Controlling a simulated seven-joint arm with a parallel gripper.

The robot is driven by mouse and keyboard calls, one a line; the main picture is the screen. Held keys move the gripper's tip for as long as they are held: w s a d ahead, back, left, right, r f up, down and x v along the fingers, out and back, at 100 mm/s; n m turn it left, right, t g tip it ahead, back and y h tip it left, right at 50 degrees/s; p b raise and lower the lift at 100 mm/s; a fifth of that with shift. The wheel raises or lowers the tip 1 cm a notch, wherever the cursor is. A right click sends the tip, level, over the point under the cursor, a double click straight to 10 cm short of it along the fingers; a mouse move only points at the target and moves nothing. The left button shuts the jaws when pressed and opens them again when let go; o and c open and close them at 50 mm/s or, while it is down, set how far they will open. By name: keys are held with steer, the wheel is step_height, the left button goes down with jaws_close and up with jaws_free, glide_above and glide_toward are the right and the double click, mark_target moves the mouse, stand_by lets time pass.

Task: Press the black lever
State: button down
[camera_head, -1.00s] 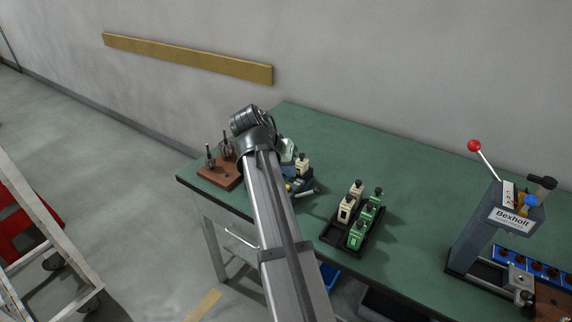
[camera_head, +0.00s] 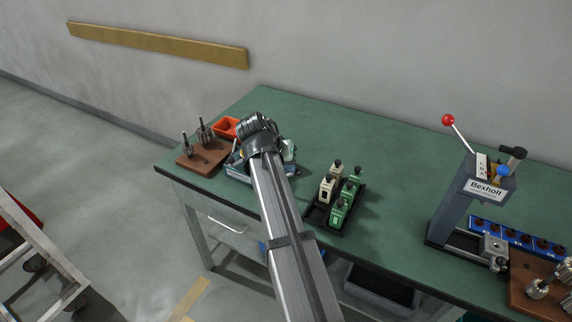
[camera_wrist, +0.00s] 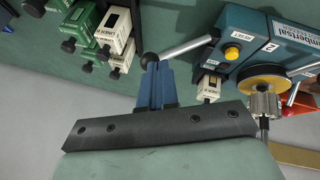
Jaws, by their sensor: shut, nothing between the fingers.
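The lever with a black ball knob (camera_wrist: 149,60) and a silver rod (camera_wrist: 188,48) comes out of the blue machine (camera_wrist: 245,40) in the wrist view. My gripper (camera_wrist: 157,72) is shut and empty, its blue fingertips right by the black knob; I cannot tell if they touch. The machine has a yellow button (camera_wrist: 232,52) and a cream block (camera_wrist: 209,88). In the head view my arm hides this lever and my fingertips, and part of the blue machine (camera_head: 247,174) shows. Another machine, marked Bexholt (camera_head: 487,188), has a red-knobbed lever (camera_head: 449,121) and a black handle (camera_head: 515,155).
A black tray (camera_head: 318,216) with cream and green blocks stands right of my arm. A brown board (camera_head: 187,160) with metal parts and an orange bin (camera_head: 226,127) are at the left. A blue rack (camera_head: 520,240) is at the right. The green table (camera_head: 390,150) is clear behind the tray.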

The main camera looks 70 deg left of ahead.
mark_target(296, 173)
steer(key=shift+w+d, duration=0.1)
steer(key=shift+w+d+f+g, duration=0.15)
steer(key=shift+d+f+g, duration=0.05)
steer(key=shift+g, duration=0.1)
steer(key=shift+w, duration=0.1)
steer(key=shift+w+d+f+m+g+y, duration=0.4)
steer(key=shift+w+d+f+g+y, duration=0.2)
steer(key=shift+d+y, duration=0.2)
steer(key=shift+w+d+f+m+g+y, duration=0.2)
steer(key=shift+w+d+f+g+y, duration=0.25)
steer(key=shift+f, duration=0.4)
steer(key=shift+w+d+f+m+g+y, duration=0.15)
steer(key=shift+w+f+m+g+y, duration=0.1)
steer(key=shift+f+g+y, duration=0.5)
steer(key=shift+w+d+f+m+g+y, duration=0.2)
steer(key=shift+w+d+f+y, duration=0.15)
steer(key=shift+f, duration=0.65)
